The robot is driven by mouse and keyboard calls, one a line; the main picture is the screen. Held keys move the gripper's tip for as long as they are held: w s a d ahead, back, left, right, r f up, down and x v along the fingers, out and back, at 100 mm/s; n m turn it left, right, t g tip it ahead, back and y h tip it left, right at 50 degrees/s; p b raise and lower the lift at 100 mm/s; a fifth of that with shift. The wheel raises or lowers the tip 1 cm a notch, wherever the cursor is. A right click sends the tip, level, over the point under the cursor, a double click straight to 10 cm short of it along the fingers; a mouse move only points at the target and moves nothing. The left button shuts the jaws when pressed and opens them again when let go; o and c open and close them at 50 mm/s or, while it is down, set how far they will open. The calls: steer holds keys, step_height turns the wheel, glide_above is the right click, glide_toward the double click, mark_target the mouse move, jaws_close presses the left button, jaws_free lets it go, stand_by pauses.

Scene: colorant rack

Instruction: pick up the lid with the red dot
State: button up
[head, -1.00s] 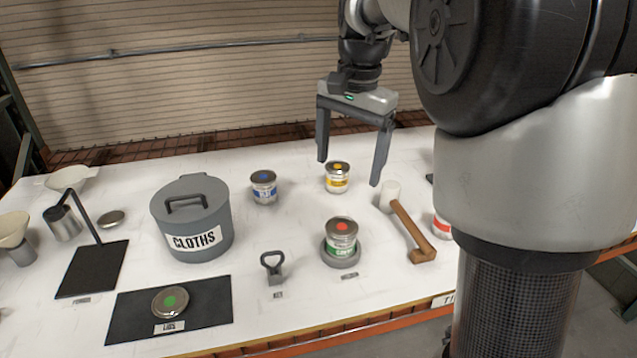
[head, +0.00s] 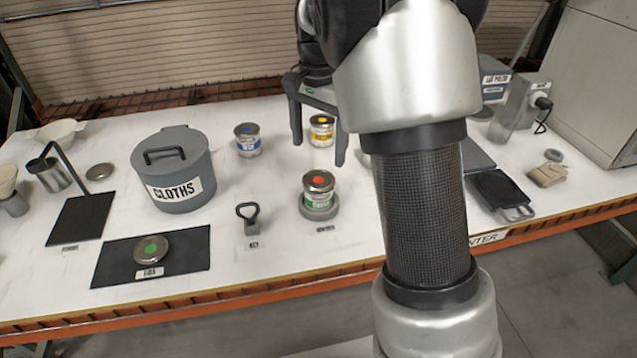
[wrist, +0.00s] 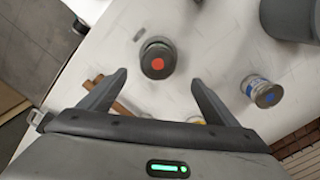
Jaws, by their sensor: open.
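The lid with the red dot (head: 318,180) sits on top of a can with a green label (head: 317,197), which stands upright on a round grey base (head: 320,210). In the wrist view the red-dot lid (wrist: 158,62) shows from above, ahead of and between the fingertips. My gripper (head: 319,153) is open and empty, above the table and behind the green-label can in the head view. It also shows in the wrist view (wrist: 160,78), with nothing between its fingers. My arm hides part of the table to the right of the can.
A blue-label can (head: 249,141) and a yellow-label can (head: 321,131) stand behind. A grey CLOTHS pot (head: 175,175) is at left. A green-dot lid (head: 152,250) lies on a black mat (head: 195,250).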

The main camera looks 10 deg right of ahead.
mark_target(319, 180)
step_height(319, 180, down, 3)
steer(key=shift+r, duration=0.1)
steer(key=f, duration=0.5)
steer(key=shift+s+f, duration=0.15)
steer(key=shift+s, duration=0.15)
steer(key=c, duration=1.1)
